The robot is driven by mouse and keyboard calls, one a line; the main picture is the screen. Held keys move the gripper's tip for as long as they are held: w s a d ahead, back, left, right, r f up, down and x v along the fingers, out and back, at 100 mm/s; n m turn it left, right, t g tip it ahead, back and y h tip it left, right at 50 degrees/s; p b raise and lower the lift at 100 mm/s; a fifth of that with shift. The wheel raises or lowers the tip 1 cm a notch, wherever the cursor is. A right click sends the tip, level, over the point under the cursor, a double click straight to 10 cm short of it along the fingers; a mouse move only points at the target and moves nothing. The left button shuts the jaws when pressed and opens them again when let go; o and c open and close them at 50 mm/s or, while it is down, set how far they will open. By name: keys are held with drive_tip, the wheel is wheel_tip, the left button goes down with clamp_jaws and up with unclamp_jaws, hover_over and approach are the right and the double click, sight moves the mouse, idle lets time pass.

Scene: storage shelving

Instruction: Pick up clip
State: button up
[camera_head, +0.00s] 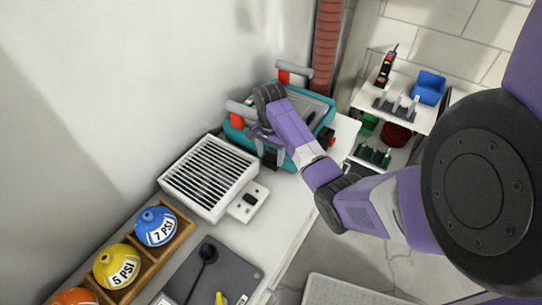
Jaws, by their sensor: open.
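My gripper (268,158) hangs fingers-down over the front side of a teal box (297,158) with red-and-grey handles. Its dark fingers are apart, and I see nothing held between them. The wrist and forearm cover part of the box. I cannot tell for sure which thing is the clip. A small black piece (249,199) lies on a white plate. A small red-and-black piece (327,138) is at the right side of the teal box. A yellow piece (219,298) is cut off by the bottom edge.
A white slatted unit (209,177) stands left of the box. A wooden rack (181,222) holds coloured PSI flasks. A dark grey plate (222,274) lies in front. A red ribbed pipe (327,50) rises behind. A white shelf cart (419,120) stands at the right.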

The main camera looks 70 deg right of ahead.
clamp_jaws()
idle(0.3)
